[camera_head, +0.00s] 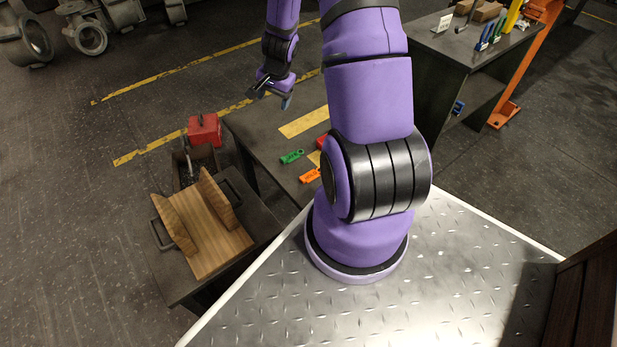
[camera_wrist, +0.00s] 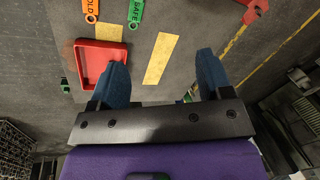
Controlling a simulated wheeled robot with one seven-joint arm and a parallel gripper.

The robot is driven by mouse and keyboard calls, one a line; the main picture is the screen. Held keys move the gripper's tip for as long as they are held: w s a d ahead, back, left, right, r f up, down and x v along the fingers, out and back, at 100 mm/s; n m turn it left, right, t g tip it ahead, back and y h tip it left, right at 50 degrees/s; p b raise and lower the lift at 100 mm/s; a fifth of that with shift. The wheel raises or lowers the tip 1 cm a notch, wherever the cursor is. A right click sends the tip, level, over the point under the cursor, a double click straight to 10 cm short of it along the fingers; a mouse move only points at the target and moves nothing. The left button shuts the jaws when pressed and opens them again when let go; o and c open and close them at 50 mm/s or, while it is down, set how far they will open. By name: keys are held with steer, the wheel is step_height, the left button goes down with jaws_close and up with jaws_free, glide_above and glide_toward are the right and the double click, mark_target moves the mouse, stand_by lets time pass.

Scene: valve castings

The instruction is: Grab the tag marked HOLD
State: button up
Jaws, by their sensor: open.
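The orange tag (camera_head: 310,175) lies on the dark table, left of my arm in the head view. In the wrist view the orange tag (camera_wrist: 91,9) is at the top edge, partly cut off, with the letters "OLD" showing. A green tag (camera_head: 291,157) lies close to it; in the wrist view this green tag (camera_wrist: 136,12) reads "SAFE". My gripper (camera_head: 270,97) is open and empty above the far part of the table. Its blue fingers (camera_wrist: 163,74) are spread in the wrist view, with both tags beyond them, apart from the fingers.
A red tray (camera_wrist: 99,43) lies near the tags, mostly hidden by my arm in the head view. Yellow strips (camera_head: 303,122) mark the table. A side cart (camera_head: 262,222) holds a wooden cradle (camera_head: 215,235). A red box (camera_head: 204,130) stands behind it.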

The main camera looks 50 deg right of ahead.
steer(key=s+d+f+m+g, duration=0.1)
steer(key=s+d+f+m, duration=0.1)
steer(key=f, duration=0.4)
steer(key=s+d+f+m, duration=0.1)
steer(key=s+d+f, duration=0.15)
steer(key=f, duration=0.25)
steer(key=m+g, duration=0.2)
steer(key=m, duration=0.1)
glide_above(312, 175)
step_height(312, 175, down, 9)
steer(key=shift+f, duration=5.35)
steer(key=c, duration=1)
